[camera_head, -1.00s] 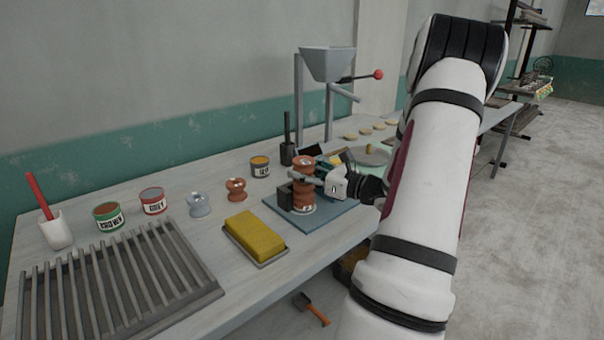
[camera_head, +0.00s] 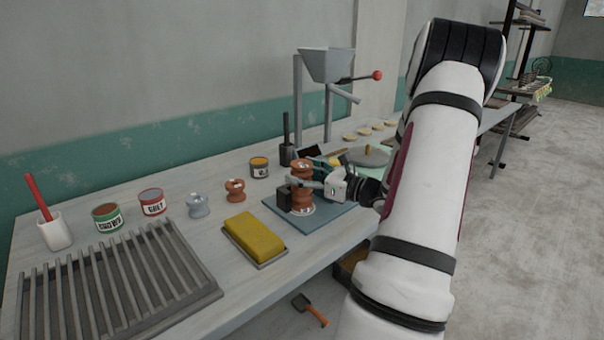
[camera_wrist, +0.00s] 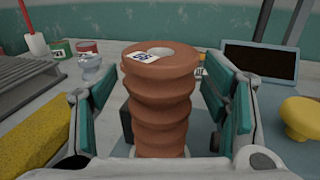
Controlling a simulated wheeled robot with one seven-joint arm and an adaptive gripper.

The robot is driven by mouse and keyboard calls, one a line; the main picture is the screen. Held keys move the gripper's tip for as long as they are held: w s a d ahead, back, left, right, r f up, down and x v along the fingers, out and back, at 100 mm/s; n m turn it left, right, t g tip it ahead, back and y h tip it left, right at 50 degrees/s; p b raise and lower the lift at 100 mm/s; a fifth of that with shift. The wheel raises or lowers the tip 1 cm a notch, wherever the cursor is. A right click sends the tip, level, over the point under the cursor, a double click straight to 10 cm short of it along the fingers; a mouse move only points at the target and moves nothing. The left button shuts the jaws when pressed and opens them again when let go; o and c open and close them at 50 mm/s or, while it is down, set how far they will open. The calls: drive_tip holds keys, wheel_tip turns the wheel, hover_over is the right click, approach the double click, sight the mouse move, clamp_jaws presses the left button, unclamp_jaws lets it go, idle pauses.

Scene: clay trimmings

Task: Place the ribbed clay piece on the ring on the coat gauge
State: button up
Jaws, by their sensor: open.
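The ribbed clay piece (camera_head: 301,198) is reddish brown and stands upright on the pale ring (camera_head: 312,211) of the coat gauge, a blue-grey plate (camera_head: 333,220) with a small black block (camera_head: 284,200). In the wrist view the clay piece (camera_wrist: 160,105) has a hole and a small paper label on top. My gripper (camera_wrist: 160,112) is open, with one teal finger on each side of the piece. Gaps show between the fingers and the clay.
A yellow sponge (camera_head: 255,236) on a tray lies in front of the gauge. Slatted rack (camera_head: 120,285), paint cans (camera_head: 152,202) and two small spools (camera_head: 235,190) stand to the left. A hopper stand (camera_head: 327,65) rises behind. A yellow knob (camera_wrist: 300,115) is close on the right.

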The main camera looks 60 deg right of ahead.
drive_tip(key=s, duration=1.1)
drive_tip(key=w+a+r+n+g+y, duration=0.25)
drive_tip(key=a+n+g, duration=0.2)
drive_tip(key=a, duration=0.55)
drive_tip(key=w+a+r+n+g+y, duration=0.1)
drive_tip(key=w+a+n+g+y, duration=0.2)
drive_tip(key=a+n, duration=0.5)
drive_tip(key=w+a+r+n+g+y, duration=0.1)
drive_tip(key=a+r+n+g+y, duration=0.2)
drive_tip(key=a, duration=0.9)
drive_tip(key=s+a+n+g+h, duration=0.2)
drive_tip(key=s+a+n+g, duration=0.4)
drive_tip(key=a+n, duration=0.3)
drive_tip(key=s+a+n+t+h, duration=0.1)
drive_tip(key=s+a+n+h, duration=0.1)
drive_tip(key=s+n+h, duration=0.5)
drive_tip(key=s+n, duration=0.2)
drive_tip(key=n, duration=0.2)
drive_tip(key=shift+s+f, duration=0.15)
drive_tip(key=shift+s, duration=0.05)
drive_tip(key=shift+a+p, duration=0.1)
drive_tip(key=shift+p, duration=0.2)
